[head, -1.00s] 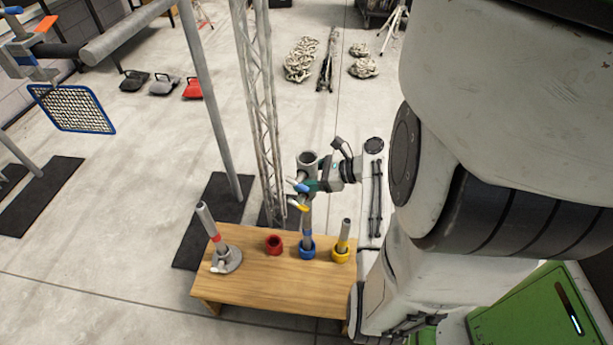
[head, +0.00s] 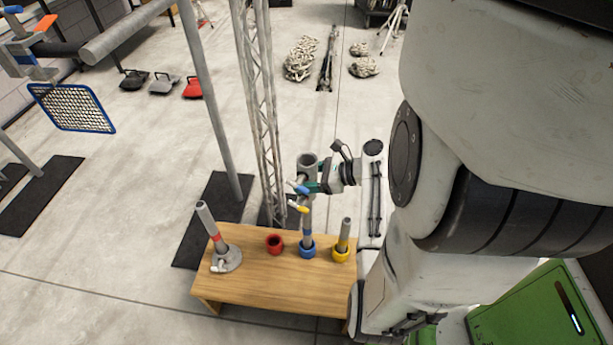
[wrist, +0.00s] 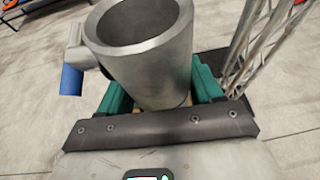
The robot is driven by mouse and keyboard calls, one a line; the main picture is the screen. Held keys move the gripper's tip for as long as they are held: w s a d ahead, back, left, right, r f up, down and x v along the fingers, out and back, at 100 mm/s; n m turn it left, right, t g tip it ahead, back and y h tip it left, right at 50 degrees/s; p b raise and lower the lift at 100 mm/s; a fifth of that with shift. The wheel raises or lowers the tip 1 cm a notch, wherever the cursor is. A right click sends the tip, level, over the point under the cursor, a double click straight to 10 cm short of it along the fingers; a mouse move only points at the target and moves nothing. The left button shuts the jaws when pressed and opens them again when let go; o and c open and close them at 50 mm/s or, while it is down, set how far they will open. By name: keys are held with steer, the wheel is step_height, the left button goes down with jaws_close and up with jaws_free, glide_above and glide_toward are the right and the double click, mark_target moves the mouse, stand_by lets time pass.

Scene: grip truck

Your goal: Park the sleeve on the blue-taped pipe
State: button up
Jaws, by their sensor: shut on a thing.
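The sleeve (head: 307,163) is a grey metal tube with a blue-ended and a yellow-ended handle at its side. My gripper (head: 322,180) is shut on it; in the wrist view the teal jaws (wrist: 160,88) sit on either side of the sleeve (wrist: 150,62), its open mouth up. The blue-taped pipe (head: 307,236) stands upright in a blue collar on the bench. The sleeve is in line above this pipe in the head view. The sleeve's lower end and the pipe's top overlap there, so I cannot tell whether the sleeve is around the pipe.
The wooden bench (head: 262,290) also bears a red-taped pipe (head: 212,228) on a grey base, an empty red collar (head: 274,243) and a yellow-taped pipe (head: 343,235). A lattice truss (head: 263,110) and a grey pole (head: 207,100) stand close behind.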

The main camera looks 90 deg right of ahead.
mark_target(308, 196)
steer(key=shift+f, duration=1.35)
stand_by(0.4)
steer(key=shift+f+b, duration=1.1)
steer(key=shift+f, duration=1.2)
steer(key=shift+f, duration=0.4)
steer(key=o, duration=1.6)
steer(key=shift+f, duration=0.1)
steer(key=shift+s, duration=0.15)
steer(key=shift+p+v, duration=0.35)
steer(key=shift+v, duration=4.95)
